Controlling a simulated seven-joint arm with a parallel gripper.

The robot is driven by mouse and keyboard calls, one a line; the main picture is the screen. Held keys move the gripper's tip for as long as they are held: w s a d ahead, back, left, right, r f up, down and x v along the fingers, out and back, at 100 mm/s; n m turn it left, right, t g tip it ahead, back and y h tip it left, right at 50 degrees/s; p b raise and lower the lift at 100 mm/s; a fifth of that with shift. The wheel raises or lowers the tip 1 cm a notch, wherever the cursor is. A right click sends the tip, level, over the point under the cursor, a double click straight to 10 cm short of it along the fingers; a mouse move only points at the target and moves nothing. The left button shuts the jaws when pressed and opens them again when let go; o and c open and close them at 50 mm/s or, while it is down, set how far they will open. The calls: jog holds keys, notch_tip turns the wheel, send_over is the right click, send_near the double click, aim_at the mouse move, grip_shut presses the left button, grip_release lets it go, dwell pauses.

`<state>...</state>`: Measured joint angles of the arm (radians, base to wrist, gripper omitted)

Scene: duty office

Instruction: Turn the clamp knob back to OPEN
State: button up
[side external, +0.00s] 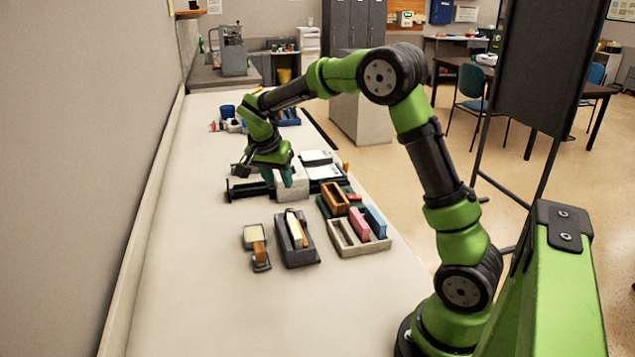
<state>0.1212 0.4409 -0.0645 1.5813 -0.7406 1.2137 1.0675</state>
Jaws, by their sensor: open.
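My gripper (277,179) is open, pointing down over the left part of a device on the bench. The device has a pale block (293,187) and a long black rail (243,189) that sticks out to the left and right. The fingertips are at or just in front of the pale block; I cannot tell whether they touch it. I cannot make out the clamp knob or its OPEN mark; my gripper hides part of the device.
Nearer on the bench (200,290) are a small pad-topped block (254,237), a dark grey holder (297,252) and a beige tray (362,247) with coloured blocks. A blue cup (228,111) stands farther back. The wall borders the left; the near bench is clear.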

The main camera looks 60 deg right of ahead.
jog(key=s+a+r+n+t+y, duration=0.3)
jog(key=s+a+r+n+y, duration=0.2)
jog(key=s+a+n, duration=0.5)
jog(key=shift+s+a+r+t, duration=0.4)
jog(key=shift+s+a+r, duration=0.15)
jog(key=shift+s+a, duration=1.6)
jog(key=shift+w+a, duration=0.1)
jog(key=shift+o, duration=1.2)
jog(key=shift+f, duration=0.1)
jog(key=shift+o, duration=0.3)
jog(key=w+d+f+m+g+h, duration=0.1)
jog(key=w+d+f, duration=0.2)
jog(key=w+d, duration=0.3)
jog(key=d, duration=0.3)
jog(key=shift+d+m+h, duration=0.25)
jog(key=shift+m+h, duration=0.05)
jog(key=shift+h, duration=0.1)
jog(key=h, duration=0.2)
send_near(290, 211)
jog(key=shift+m, duration=0.4)
jog(key=x, duration=0.8)
jog(key=shift+w+d+f, duration=0.15)
